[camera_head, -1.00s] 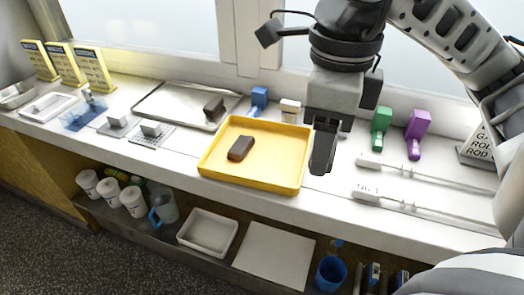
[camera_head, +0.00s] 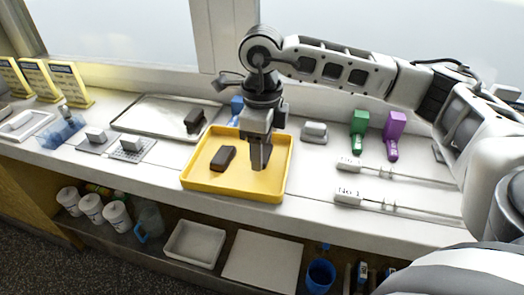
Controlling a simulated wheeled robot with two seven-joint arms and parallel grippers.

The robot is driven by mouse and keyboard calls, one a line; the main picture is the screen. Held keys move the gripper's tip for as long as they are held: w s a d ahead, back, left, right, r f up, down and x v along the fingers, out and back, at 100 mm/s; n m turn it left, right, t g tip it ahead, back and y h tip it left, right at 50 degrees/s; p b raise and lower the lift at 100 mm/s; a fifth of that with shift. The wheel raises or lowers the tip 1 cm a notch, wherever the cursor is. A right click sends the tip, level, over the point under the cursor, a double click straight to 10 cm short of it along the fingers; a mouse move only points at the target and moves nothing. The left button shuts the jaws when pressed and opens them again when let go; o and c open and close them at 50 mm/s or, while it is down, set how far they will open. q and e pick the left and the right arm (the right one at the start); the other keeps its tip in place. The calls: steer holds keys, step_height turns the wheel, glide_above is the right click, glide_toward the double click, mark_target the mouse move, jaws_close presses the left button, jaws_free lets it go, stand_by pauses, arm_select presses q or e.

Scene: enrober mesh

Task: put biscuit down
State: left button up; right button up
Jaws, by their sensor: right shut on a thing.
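My right gripper (camera_head: 260,164) points down over the right half of the yellow tray (camera_head: 238,190). It is shut on a biscuit that is dark and hard to tell from the fingers; whether it touches the tray floor I cannot tell. One dark brown biscuit (camera_head: 223,158) lies in the yellow tray, left of the gripper and apart from it. Another dark biscuit (camera_head: 194,120) sits on the right part of the metal tray (camera_head: 150,111) behind. My left gripper is not in view.
A blue block-shaped tool stands behind the yellow tray, partly hidden by my arm. A pale block (camera_head: 314,132), a green stand (camera_head: 358,129) and a purple stand (camera_head: 394,134) are to the right. Two long-handled tools (camera_head: 350,197) lie in front of them. Bins and cups fill the lower shelf.

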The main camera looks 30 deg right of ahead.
steer(key=shift+f, duration=0.9)
steer(key=shift+f, duration=0.2)
steer(key=o, duration=0.8)
steer(key=shift+c, duration=0.2)
steer(key=shift+r, duration=0.15)
